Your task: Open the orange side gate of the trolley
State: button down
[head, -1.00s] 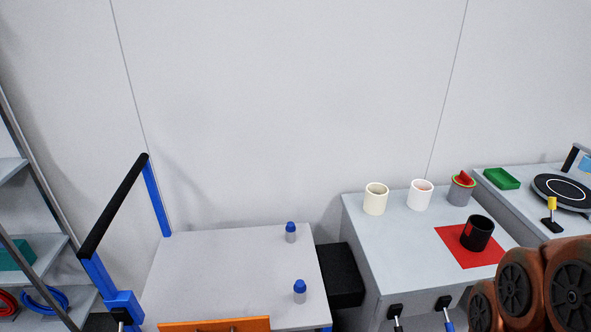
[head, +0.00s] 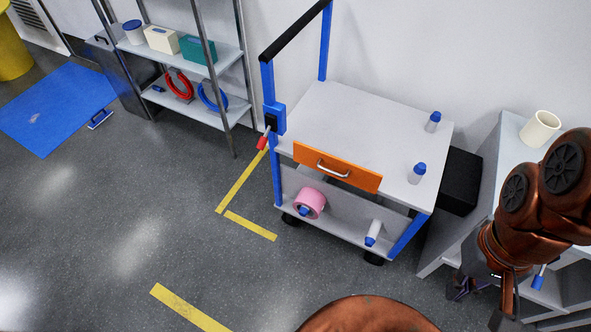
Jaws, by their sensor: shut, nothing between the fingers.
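The trolley (head: 345,115) has a grey top, blue posts and a black push bar at its left end. Its orange side gate (head: 310,156) stands upright along the near edge of the top, with a silver bow handle (head: 333,171) on its outer face. My gripper (head: 462,289) is low at the right, dark and partly hidden by my copper arm. It is shut and empty, to the right of the trolley and well apart from the gate.
A black box (head: 462,181) and a bench with a cream cup (head: 540,128) are at right. The floor in front is clear.

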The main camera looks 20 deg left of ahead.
aim_at(357, 176)
jog(key=u, duration=0.3)
jog(key=k, duration=0.45)
jog(key=u, duration=0.45)
jog(key=i, duration=0.5)
jog(key=u, duration=0.8)
jog(key=k, duration=0.45)
jog(key=u, duration=0.15)
